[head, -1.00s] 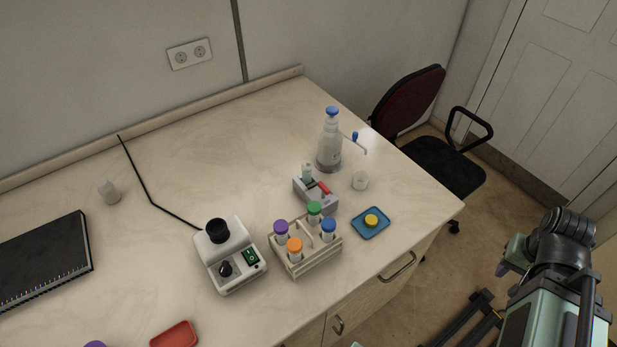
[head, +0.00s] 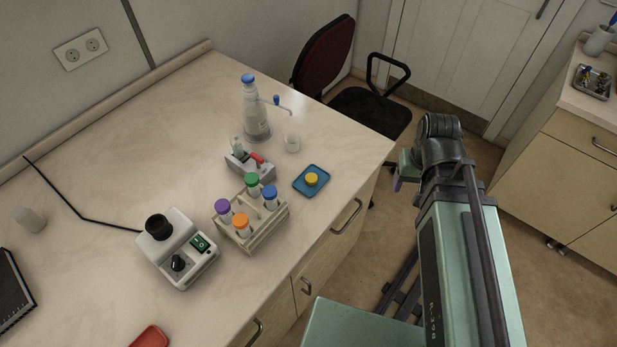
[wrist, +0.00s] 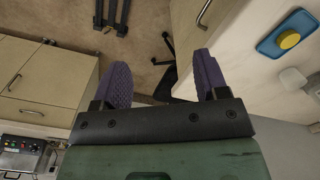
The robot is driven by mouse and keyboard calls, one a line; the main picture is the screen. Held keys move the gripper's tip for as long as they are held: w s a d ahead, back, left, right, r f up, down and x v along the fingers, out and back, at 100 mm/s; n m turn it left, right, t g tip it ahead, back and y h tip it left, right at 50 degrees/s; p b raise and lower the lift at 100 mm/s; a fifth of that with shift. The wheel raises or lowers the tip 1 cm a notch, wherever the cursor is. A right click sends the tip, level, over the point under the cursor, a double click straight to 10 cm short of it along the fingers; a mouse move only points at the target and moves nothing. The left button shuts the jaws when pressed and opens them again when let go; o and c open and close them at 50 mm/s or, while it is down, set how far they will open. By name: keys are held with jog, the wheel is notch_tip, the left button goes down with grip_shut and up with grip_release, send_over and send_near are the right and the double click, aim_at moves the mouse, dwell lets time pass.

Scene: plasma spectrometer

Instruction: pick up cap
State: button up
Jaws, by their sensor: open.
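A yellow cap (head: 311,179) sits on a small blue tray (head: 325,190) near the right edge of the bench in the head view. In the wrist view the yellow cap (wrist: 289,40) and blue tray (wrist: 267,47) show at the upper right. My gripper (wrist: 162,83) is open and empty, its two purple fingers spread apart over the floor beside the bench. In the head view my gripper is mostly hidden behind my arm, with a bit of purple (head: 398,184) showing right of the bench edge.
A wooden rack (head: 262,232) with several coloured-cap tubes stands left of the tray. A chair (head: 370,105) stands behind the bench's right end.

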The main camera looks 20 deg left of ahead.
aim_at(311, 177)
jog(key=w+a+f+n+b, duration=0.15)
jog(key=a+n, duration=0.25)
jog(key=a, duration=0.9)
jog(key=w+a+f+n, duration=0.15)
jog(key=a+n, duration=0.25)
jog(key=a, duration=1)
jog(key=shift+n, duration=0.4)
jog(key=f+b, duration=0.7)
jog(key=w+d+f+b, duration=0.1)
jog(key=f+b, duration=0.2)
jog(key=b, duration=0.1)
jog(key=shift+f, duration=0.25)
jog(key=shift+r, duration=0.25)
jog(key=shift+c, duration=0.3)
jog(key=c, duration=0.9)
